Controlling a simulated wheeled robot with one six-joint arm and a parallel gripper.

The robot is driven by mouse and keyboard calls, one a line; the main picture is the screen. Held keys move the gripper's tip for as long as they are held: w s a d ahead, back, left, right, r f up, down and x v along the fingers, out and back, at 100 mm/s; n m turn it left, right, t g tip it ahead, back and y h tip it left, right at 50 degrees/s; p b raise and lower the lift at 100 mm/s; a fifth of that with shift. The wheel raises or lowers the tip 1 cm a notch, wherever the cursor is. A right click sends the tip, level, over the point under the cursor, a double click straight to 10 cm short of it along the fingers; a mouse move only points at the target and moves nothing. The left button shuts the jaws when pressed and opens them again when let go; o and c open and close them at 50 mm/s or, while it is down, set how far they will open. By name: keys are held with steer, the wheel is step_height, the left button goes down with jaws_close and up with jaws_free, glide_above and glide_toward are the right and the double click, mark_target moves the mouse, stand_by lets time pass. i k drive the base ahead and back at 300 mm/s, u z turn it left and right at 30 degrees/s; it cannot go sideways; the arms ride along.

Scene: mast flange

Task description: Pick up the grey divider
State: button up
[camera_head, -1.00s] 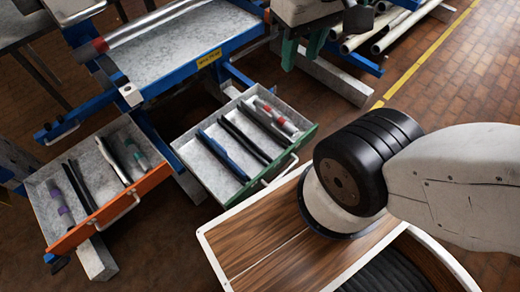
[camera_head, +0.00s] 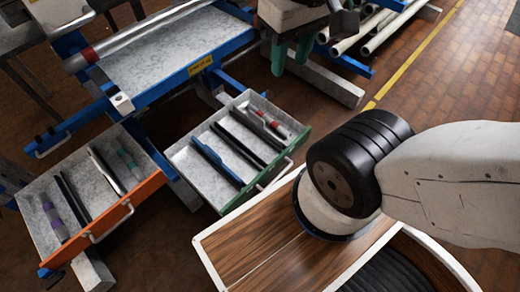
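Two open drawers hold long thin pieces. The drawer with the orange front (camera_head: 142,200) is at the left. It holds a dark bar (camera_head: 72,198), a thin black-and-white bar (camera_head: 105,170), a grey-purple tube (camera_head: 54,217) and a grey-green tube (camera_head: 129,163). The drawer with the green front (camera_head: 272,172) is near the middle. It holds a blue bar (camera_head: 217,160), a dark bar (camera_head: 238,147) and grey tubes with red bands (camera_head: 268,122). I cannot tell which piece is the grey divider. My gripper is not in view; only links of my arm show at the right.
A blue-framed bench with a grey top (camera_head: 170,55) stands behind the drawers, with a long metal tube along it. Pale pipes (camera_head: 385,32) lie on a rack at the top. Open brick floor (camera_head: 470,80) lies at the upper right beside a yellow line.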

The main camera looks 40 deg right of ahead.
mark_target(252, 119)
steer(key=z, duration=0.05)
steer(key=k, duration=1.05)
steer(key=u, duration=0.8)
steer(key=i, duration=1.25)
steer(key=z, duration=1.05)
